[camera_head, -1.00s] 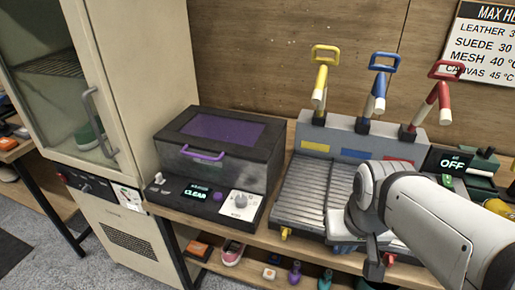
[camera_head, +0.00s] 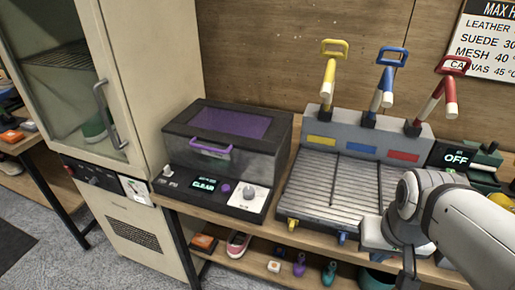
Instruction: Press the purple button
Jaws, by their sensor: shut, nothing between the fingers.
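The purple button (camera_head: 225,188) is a small round knob on the sloped black front panel of a dark box-shaped machine (camera_head: 175,175). It sits between a lit display reading "CLEAR" (camera_head: 204,184) and a white dial (camera_head: 249,196). Nothing covers the button. My gripper (camera_head: 407,268) hangs at the lower right, in front of the bench edge, well to the right of the button and apart from it. Its dark fingers are shut with nothing seen between them, and their lower end is near the frame's bottom edge.
A ribbed metal tray station (camera_head: 325,195) with yellow, blue and red handles stands between the machine and my arm. A beige cabinet (camera_head: 150,85) stands to the left. A low shelf (camera_head: 255,272) holds a shoe and small bottles. Wood wall panels rise behind.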

